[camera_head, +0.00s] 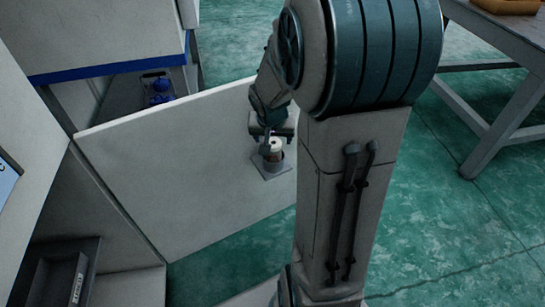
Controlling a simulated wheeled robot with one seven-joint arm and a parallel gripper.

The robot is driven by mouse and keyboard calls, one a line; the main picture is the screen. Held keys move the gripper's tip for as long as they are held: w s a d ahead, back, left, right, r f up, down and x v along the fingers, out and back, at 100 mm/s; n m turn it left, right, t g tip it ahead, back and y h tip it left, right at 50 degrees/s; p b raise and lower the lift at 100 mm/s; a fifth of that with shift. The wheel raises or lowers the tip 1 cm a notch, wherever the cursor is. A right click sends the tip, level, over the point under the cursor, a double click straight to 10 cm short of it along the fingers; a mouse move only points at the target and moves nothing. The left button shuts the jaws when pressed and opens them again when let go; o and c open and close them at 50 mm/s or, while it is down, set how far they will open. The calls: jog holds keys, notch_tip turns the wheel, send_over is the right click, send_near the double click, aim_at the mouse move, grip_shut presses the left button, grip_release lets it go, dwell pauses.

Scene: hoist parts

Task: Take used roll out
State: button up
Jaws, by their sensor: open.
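A small roll (273,154) with a pale top and a brownish side stands in a grey round holder (272,165). The holder has a square base and sits on the inner face of an open pale door panel. My gripper (270,143) is directly above the roll, pointing down, with its fingers close to the roll's top. The gripper is open. The fingers are small here, and I cannot tell whether they touch the roll.
The pale door panel (170,180) stands open from the cabinet at left. A dark tray (62,268) is inside the cabinet. A blue item (160,90) sits in a recess behind the panel. A grey table (510,60) stands at upper right; green floor (450,220) is clear at right.

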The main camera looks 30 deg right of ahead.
aim_at(273, 146)
jog(key=b+x, duration=0.2)
jog(key=x, duration=0.5)
jog(key=shift+s+f, duration=0.1)
jog(key=c, duration=1.1)
